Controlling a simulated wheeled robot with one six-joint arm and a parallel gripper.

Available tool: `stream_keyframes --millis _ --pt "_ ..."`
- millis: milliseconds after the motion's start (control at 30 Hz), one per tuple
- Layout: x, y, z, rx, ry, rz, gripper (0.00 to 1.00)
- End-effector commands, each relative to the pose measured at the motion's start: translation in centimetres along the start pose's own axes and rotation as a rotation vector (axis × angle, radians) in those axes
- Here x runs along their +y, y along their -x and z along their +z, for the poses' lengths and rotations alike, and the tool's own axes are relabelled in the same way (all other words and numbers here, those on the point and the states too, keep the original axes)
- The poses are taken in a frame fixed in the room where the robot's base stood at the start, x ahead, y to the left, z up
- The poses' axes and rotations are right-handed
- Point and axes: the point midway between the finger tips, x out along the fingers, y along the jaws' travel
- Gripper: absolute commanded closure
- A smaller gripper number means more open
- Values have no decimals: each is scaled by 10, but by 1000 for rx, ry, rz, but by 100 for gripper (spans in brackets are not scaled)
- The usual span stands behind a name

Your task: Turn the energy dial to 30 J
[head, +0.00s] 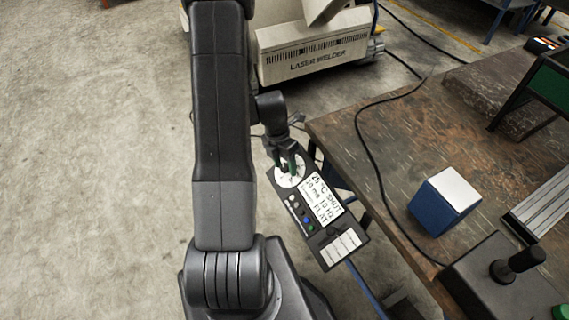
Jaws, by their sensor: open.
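The control panel (325,246) is a dark slab beside the left edge of the workbench, tilted in the picture. The energy dial (287,180) is a white round face at its upper left end. My gripper (290,168) is over the dial with its green-tipped fingers open around or just above the dial's middle. I cannot tell whether the fingers touch the knob. The knob is hidden by the fingers and the dial marks are too small to read. A display (322,198) beside the dial shows lines of text, including "25 °C SHUT" and "FLAT".
Small buttons (300,214) and a white label block (340,247) are on the panel below the dial. The workbench (400,150) carries a blue-and-white box (446,202), a black cable and a knobbed base (505,275). A laser welder (315,55) stands behind. The floor at left is clear.

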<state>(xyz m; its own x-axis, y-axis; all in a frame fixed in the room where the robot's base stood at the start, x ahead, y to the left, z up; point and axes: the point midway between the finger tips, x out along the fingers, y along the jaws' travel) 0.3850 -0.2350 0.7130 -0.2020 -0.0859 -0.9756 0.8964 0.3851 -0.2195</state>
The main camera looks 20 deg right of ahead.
Motion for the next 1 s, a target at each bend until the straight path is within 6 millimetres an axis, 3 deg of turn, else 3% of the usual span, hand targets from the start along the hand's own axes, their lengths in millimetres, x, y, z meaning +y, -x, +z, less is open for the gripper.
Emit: stream_keyframes --millis 100,333,667,1000 --pt "0 0 0 0 0 0 49" --pt "0 0 0 0 0 0 94" --pt "0 0 0 -1 -33 23 94" --pt "-2 -1 1 -3 -222 144 94"
